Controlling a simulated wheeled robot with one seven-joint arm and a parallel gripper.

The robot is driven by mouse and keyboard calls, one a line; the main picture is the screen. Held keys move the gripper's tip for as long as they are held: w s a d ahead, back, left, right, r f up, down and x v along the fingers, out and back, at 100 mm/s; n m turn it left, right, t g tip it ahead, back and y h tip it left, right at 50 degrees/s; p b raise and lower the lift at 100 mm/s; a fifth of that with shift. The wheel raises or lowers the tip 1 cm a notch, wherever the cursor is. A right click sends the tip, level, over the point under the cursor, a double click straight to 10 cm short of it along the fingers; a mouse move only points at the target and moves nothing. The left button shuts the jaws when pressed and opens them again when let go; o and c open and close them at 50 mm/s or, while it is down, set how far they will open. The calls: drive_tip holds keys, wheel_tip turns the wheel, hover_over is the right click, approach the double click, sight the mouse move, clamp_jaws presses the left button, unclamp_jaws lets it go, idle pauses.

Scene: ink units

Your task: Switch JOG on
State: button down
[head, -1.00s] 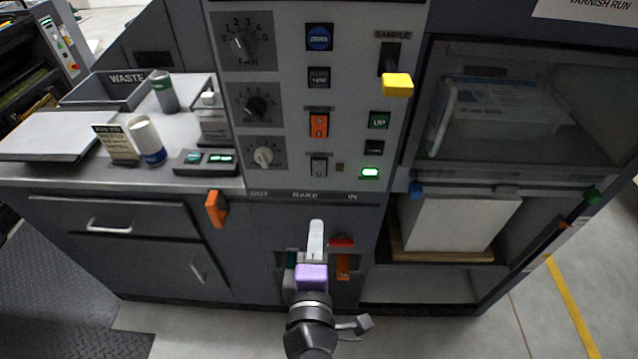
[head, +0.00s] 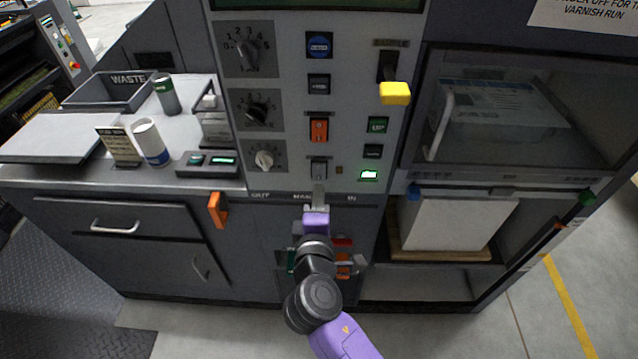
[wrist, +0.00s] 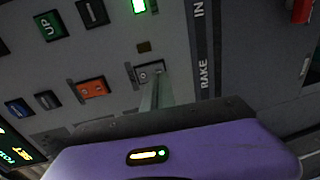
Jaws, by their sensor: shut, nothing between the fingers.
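The grey panel holds several switches, but I cannot read JOG on any of them. A small grey rocker switch (head: 319,170) sits below an orange rocker (head: 319,130). In the wrist view the grey rocker (wrist: 150,72) is just beyond my fingertips, and the orange rocker (wrist: 93,88) is to its left. My gripper (head: 319,190) is shut and empty, its narrow tips pointing at the grey rocker's lower part. The tips also show in the wrist view (wrist: 158,92). They overlap the rocker's edge, and I cannot tell whether they touch it.
A green UP button (head: 377,125), a dark button (head: 373,151) and a lit green button (head: 369,174) are to the right. A yellow-handled lever (head: 395,93) sticks out above them. Knobs (head: 264,160) are on the left. An orange handle (head: 217,209) juts out lower left.

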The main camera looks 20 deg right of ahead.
sight(320, 179)
drive_tip(key=shift+x, duration=1.5)
drive_tip(key=shift+w+d+f, duration=0.1)
drive_tip(key=shift+w, duration=0.1)
